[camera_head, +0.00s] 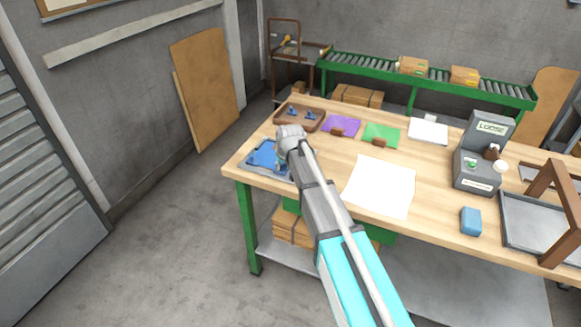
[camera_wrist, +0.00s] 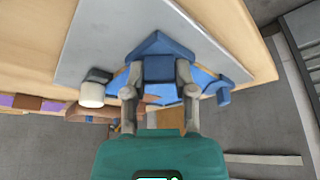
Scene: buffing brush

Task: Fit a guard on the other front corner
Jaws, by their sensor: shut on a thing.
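My gripper (camera_wrist: 160,92) is shut on a dark blue angled guard (camera_wrist: 158,62), seen between its two fingers in the wrist view. The guard is over a brighter blue piece (camera_wrist: 202,80) lying on a grey plate (camera_wrist: 95,40). I cannot tell whether the guard is seated on it. A small dark blue part (camera_wrist: 223,95) shows at the right of the blue piece, and a white cylinder with a dark clip (camera_wrist: 93,92) at its left. In the head view, the blue piece (camera_head: 262,154) lies at the bench's left end, partly hidden by my arm.
A brown tray (camera_head: 317,124) with small blue parts stands behind. Purple (camera_head: 343,124) and green (camera_head: 383,131) mats, a white sheet (camera_head: 380,186), a grey machine marked LOOSE (camera_head: 478,165) and a blue block (camera_head: 471,221) lie rightward. The bench edge (camera_head: 232,168) is close on the left.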

